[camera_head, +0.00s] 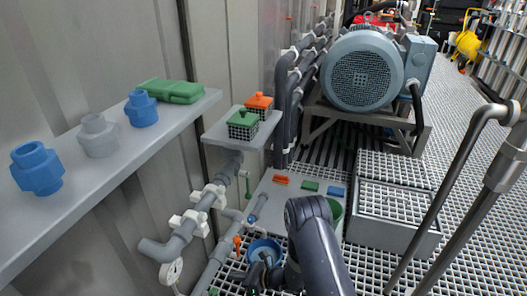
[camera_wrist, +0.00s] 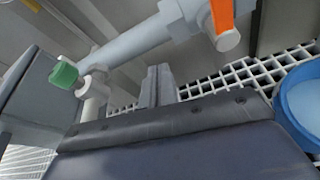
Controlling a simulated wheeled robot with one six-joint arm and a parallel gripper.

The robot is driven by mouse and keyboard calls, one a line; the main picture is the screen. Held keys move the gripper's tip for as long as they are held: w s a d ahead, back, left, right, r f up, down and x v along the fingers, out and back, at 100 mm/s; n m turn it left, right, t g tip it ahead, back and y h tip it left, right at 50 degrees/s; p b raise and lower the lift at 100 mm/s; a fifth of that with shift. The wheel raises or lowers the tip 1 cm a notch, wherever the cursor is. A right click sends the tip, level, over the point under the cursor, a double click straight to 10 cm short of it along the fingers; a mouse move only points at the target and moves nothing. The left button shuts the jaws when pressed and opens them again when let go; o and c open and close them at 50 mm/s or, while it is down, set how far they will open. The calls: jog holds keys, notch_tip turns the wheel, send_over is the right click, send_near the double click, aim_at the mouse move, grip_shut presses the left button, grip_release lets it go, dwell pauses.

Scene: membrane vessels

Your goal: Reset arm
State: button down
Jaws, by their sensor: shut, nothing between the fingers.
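My dark arm reaches down over the grated floor in the head view. My gripper (camera_head: 262,266) is low beside a blue bucket (camera_head: 265,246) and partly hidden by the arm. In the wrist view my gripper's grey fingers (camera_wrist: 158,84) are together, with nothing held. The blue bucket (camera_wrist: 302,98) is at the right edge there, apart from the fingers. A grey pipe with an orange-handled valve (camera_wrist: 222,15) runs above the fingers, and a green valve handle (camera_wrist: 64,74) is to their left.
A shelf (camera_head: 140,150) holds blue and grey fittings and a green case (camera_head: 170,91). A small shelf (camera_head: 218,135) carries green and orange baskets. A grated step (camera_head: 395,208) and handrails (camera_head: 460,180) are right.

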jog(key=shift+f+n+t, duration=0.4)
jog(key=shift+f+n, duration=0.05)
jog(key=shift+n, duration=0.05)
